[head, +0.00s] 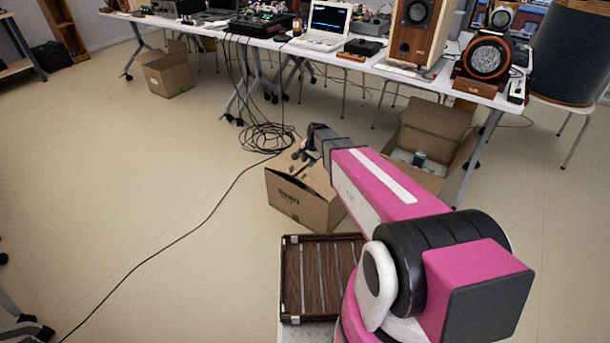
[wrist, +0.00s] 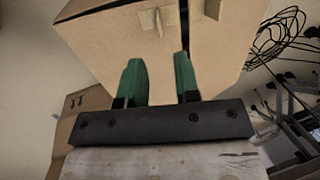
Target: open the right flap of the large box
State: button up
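A brown cardboard box (head: 303,203) stands on the floor in the middle of the head view, below my gripper (head: 304,152). My arm covers its right part, so its right flap cannot be made out there. In the wrist view, cardboard box panels (wrist: 120,40) fill the upper middle, with a narrow dark gap between two panels and a strip of tape beside it. My gripper (wrist: 160,65) shows two green fingers standing apart, with nothing seen held between them. The fingers are over or against the cardboard; contact cannot be told.
An open box (head: 432,122) with a small green item stands right of my arm, under the table (head: 385,68). Another box (head: 168,72) is at the back left. Cables (head: 262,137) lie behind the middle box.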

aim_at(305, 174)
jog(key=x, duration=0.9)
jog(key=shift+w+f, duration=0.1)
jog(key=shift+f, duration=0.25)
grip_shut()
